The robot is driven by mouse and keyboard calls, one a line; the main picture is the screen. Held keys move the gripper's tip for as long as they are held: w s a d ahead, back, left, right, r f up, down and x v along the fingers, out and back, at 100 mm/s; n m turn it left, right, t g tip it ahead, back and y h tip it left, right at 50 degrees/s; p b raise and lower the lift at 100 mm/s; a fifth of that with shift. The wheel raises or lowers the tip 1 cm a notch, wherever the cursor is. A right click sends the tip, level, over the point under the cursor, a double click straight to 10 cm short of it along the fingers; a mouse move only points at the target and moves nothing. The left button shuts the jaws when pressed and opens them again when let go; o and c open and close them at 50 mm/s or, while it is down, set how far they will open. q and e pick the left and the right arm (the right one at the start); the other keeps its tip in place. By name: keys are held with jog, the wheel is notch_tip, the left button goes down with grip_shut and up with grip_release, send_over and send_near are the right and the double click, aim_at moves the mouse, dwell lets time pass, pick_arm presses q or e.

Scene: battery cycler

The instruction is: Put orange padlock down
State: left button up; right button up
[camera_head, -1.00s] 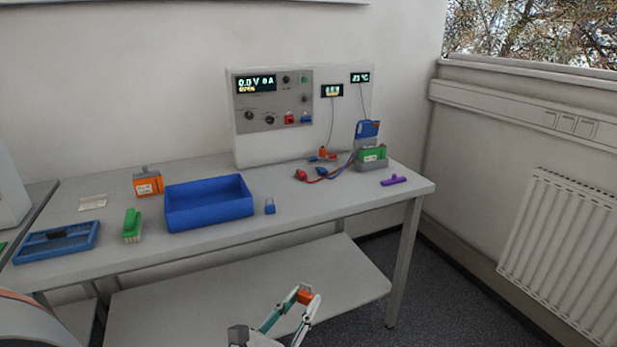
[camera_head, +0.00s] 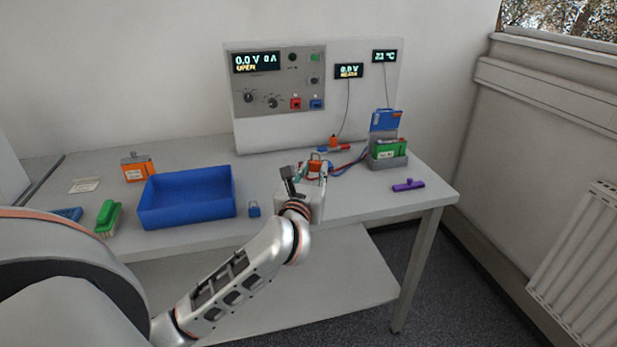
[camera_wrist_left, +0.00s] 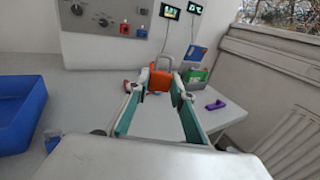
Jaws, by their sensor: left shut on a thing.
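The orange padlock (camera_wrist_left: 160,78) has a grey shackle that points up in the left wrist view. It sits between the fingertips of my left gripper (camera_wrist_left: 160,92), which is shut on it. In the head view my left gripper (camera_head: 312,172) is above the right part of the table, in front of the leads, and partly hides the padlock (camera_head: 316,166). I cannot tell how high the padlock is above the tabletop. My right gripper does not show.
A blue bin (camera_head: 187,199) and a small blue padlock (camera_head: 254,209) are left of my gripper. A green battery in a grey holder (camera_head: 388,160) and a purple object (camera_head: 408,186) are to the right. The cycler panel (camera_head: 278,85) stands behind. Bare tabletop (camera_head: 355,200) lies front right.

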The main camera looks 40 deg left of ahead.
pick_arm(q)
jog(key=w+a+r+n+y, duration=0.1)
jog(key=w+a+r, duration=0.3)
jog(key=a, duration=0.1)
jog(key=shift+g, duration=0.3)
jog(key=f, duration=0.4)
jog(key=f+b, duration=0.1)
jog(key=f, duration=0.4)
jog(key=f+b, duration=0.1)
jog(key=f, duration=0.4)
jog(key=shift+s+d+f, duration=0.1)
jog(key=shift+s+d, duration=0.1)
jog(key=shift+s, duration=0.05)
jog(key=shift+f+b, duration=0.65)
jog(key=shift+f, duration=1.85)
jog(key=shift+f, duration=0.15)
jog(key=o, duration=0.9)
